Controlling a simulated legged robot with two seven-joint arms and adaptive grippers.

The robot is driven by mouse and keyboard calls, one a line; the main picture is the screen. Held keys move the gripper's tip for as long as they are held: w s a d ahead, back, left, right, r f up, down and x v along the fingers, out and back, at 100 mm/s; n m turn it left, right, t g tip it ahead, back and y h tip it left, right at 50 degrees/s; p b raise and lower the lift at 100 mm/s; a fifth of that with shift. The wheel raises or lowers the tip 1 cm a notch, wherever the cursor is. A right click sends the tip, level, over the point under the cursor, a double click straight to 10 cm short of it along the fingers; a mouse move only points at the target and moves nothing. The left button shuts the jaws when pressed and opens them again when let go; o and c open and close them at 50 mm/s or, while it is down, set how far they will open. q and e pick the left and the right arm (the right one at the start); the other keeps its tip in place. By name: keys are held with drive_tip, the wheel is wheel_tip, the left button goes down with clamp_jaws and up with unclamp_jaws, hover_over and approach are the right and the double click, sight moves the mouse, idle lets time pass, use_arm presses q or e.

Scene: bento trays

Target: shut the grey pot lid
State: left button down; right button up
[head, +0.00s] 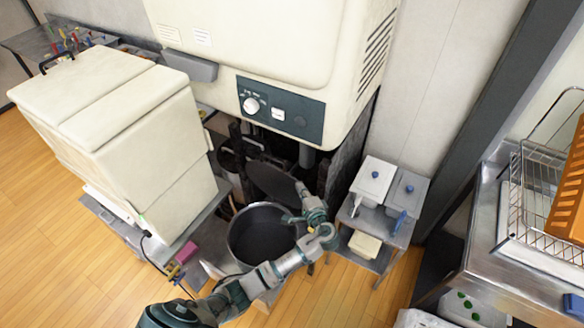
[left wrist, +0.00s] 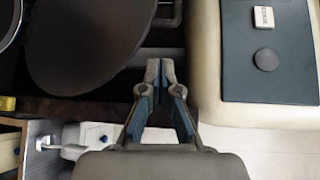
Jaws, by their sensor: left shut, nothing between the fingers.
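The grey pot (head: 235,240) stands below the cream machine, and I see into its dark inside. Its lid (head: 272,182) is a dark round disc, tilted up at the pot's far side, so the pot is open. The lid also shows large at the upper left of the left wrist view (left wrist: 85,45). My left gripper (head: 300,187) is by the lid's right edge, its arm reaching across the pot's near right side. In the left wrist view its fingers (left wrist: 160,68) are together and empty, just right of the lid. I cannot tell whether they touch it. My right gripper is out of view.
The cream machine (head: 280,50) with a dark control panel (head: 300,118) overhangs the back. A large cream chest (head: 130,130) stands left. A small cart with white lidded containers (head: 372,180) is right of the pot. A metal counter (head: 500,270) is far right.

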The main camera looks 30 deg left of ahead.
sight(293, 177)
use_arm(q)
drive_tip(key=x, duration=0.6)
drive_tip(key=r+p+x, duration=0.1)
drive_tip(key=x, duration=0.2)
drive_tip(key=shift+w+d, duration=0.15)
drive_tip(key=shift+w, duration=0.1)
drive_tip(key=shift+w+a, duration=0.4)
drive_tip(key=shift+a, duration=0.1)
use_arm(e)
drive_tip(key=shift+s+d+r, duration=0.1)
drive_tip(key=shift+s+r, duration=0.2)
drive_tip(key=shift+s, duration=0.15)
